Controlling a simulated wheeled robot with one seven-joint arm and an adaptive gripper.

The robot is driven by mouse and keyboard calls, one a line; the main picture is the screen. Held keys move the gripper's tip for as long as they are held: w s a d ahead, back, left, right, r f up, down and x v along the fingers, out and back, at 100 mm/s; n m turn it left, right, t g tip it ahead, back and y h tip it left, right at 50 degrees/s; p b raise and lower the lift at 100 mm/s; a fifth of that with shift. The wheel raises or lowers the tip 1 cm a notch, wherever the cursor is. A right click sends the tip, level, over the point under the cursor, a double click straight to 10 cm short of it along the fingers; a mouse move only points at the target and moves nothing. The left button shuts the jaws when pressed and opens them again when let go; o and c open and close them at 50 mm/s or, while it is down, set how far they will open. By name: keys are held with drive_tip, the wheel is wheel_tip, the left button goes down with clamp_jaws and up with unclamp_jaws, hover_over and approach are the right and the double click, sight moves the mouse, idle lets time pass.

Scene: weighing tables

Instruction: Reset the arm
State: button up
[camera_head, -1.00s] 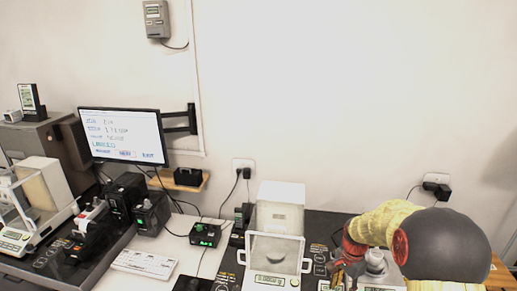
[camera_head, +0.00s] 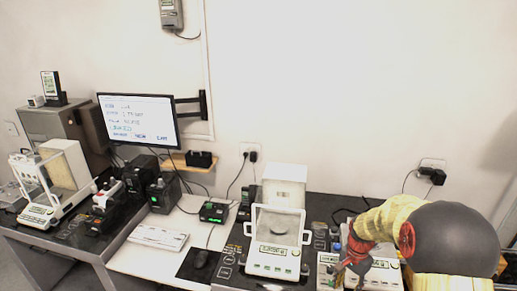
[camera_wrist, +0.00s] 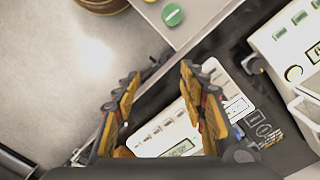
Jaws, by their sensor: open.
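My arm, in a yellow sleeve, reaches in from the lower right of the head view. My gripper (camera_head: 350,274) hangs low at its end, over the front of the right-hand balance (camera_head: 385,284). In the wrist view, my gripper (camera_wrist: 160,74) has its two orange-padded fingers spread wide apart with nothing between them. A white balance panel with buttons and a display (camera_wrist: 181,149) lies below and beyond the fingers. The arm's large dark joint hides part of the table at the right.
A balance with an open glass shield (camera_head: 274,262) stands left of my gripper. In the wrist view, a green round object (camera_wrist: 172,15) sits near a pale surface's edge.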

drive_tip(key=s+a+r+n+t+b, duration=0.2)
drive_tip(key=s+a+r+n, duration=0.3)
drive_tip(key=s+r, duration=0.6)
drive_tip(key=s+a+r+n+t+b, duration=0.3)
drive_tip(key=s+a+r+n+t, duration=0.1)
drive_tip(key=s+r, duration=0.8)
drive_tip(key=shift+s+a+n, duration=0.9)
drive_tip(key=shift+s+a, duration=0.15)
drive_tip(key=shift+s, duration=0.2)
drive_tip(key=shift+r, duration=0.1)
